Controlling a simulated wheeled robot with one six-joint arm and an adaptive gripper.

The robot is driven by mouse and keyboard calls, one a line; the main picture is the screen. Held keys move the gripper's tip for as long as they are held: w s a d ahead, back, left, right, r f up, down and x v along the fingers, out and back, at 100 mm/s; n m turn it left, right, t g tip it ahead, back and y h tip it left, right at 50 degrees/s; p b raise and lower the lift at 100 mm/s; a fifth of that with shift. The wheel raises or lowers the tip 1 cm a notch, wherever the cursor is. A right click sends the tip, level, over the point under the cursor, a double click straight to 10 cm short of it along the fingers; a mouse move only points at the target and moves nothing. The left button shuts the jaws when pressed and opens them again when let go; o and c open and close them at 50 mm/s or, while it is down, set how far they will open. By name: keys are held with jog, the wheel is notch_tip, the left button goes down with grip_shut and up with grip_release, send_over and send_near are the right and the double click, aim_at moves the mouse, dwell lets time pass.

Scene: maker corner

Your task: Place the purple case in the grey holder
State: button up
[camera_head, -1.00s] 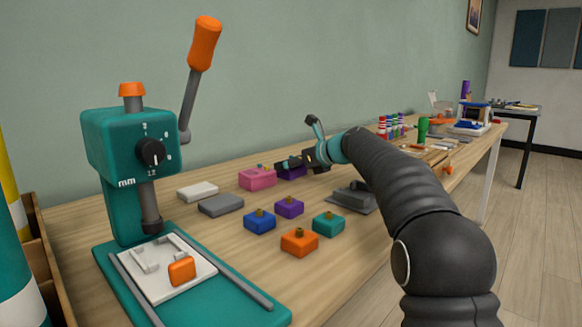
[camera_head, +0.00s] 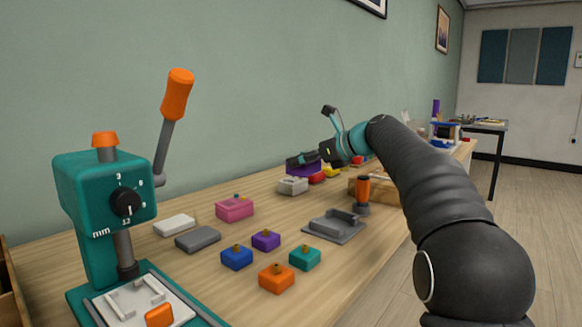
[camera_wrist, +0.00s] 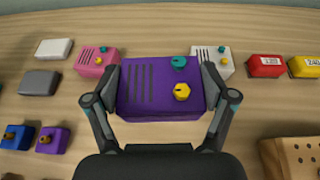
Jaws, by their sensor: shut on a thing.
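The purple case (camera_wrist: 148,90) has dark slots, a teal knob and a yellow knob on its face. My gripper (camera_wrist: 161,75) is shut on it, one finger at each side, in the wrist view. The case looks raised above the table. In the head view the purple case (camera_head: 295,171) shows only in part under my gripper (camera_head: 303,160), behind the white case. The grey holder (camera_head: 337,226), a low tray with raised walls, lies on the table nearer the camera and right of the pink case. It is empty. The holder does not show in the wrist view.
A pink case (camera_head: 235,208) and a white case (camera_head: 292,186) stand near. Red (camera_wrist: 266,66) and yellow blocks (camera_wrist: 304,66) lie to the right. Several small knobbed blocks (camera_head: 265,240) sit left of the holder.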

jog(key=s+d+r+m+t+h+b, duration=0.1)
jog(key=s+d+r, duration=0.15)
jog(key=d, duration=0.55)
jog(key=s+d+r+m+t+h, duration=0.1)
jog(key=s+d+r, duration=0.15)
jog(key=d, duration=0.45)
jog(key=s+d+f, duration=0.1)
jog(key=s+d, duration=0.4)
jog(key=s, duration=0.3)
jog(key=n+g+y+b, duration=0.1)
jog(key=n+y+b, duration=0.1)
jog(key=b, duration=0.1)
send_over(335, 226)
notch_tip(335, 226, down, 10)
jog(key=shift+r, duration=0.2)
jog(key=shift+f+b, duration=0.9)
jog(key=shift+f, duration=1.1)
jog(key=shift+f, duration=0.25)
